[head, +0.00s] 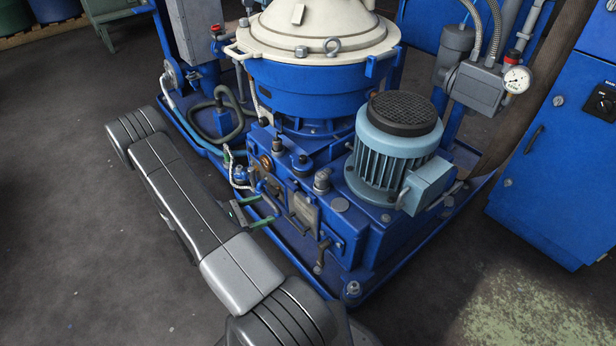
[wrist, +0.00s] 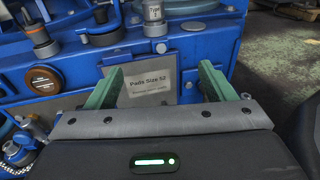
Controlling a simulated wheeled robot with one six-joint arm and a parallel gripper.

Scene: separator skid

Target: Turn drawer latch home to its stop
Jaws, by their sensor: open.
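My gripper (head: 257,211) is open and empty, its two green fingers apart in front of the separator's blue front housing. In the wrist view the fingers of my gripper (wrist: 160,78) stand either side of a grey plate (wrist: 166,76) marked "Pads Size 52". The plate (head: 303,211) also shows in the head view, to the right of my fingers. A small lever with a brownish end (head: 321,254) hangs on the front face, right of and below the plate; it may be the drawer latch, but I cannot tell for sure. I cannot make it out in the wrist view.
A round dark fitting (wrist: 44,79) and a bronze-ended knob (wrist: 40,36) are left of the plate. A light-blue motor (head: 397,150) stands above and right. The skid's blue edge (head: 284,262) runs low in front. Open floor (head: 90,260) lies left.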

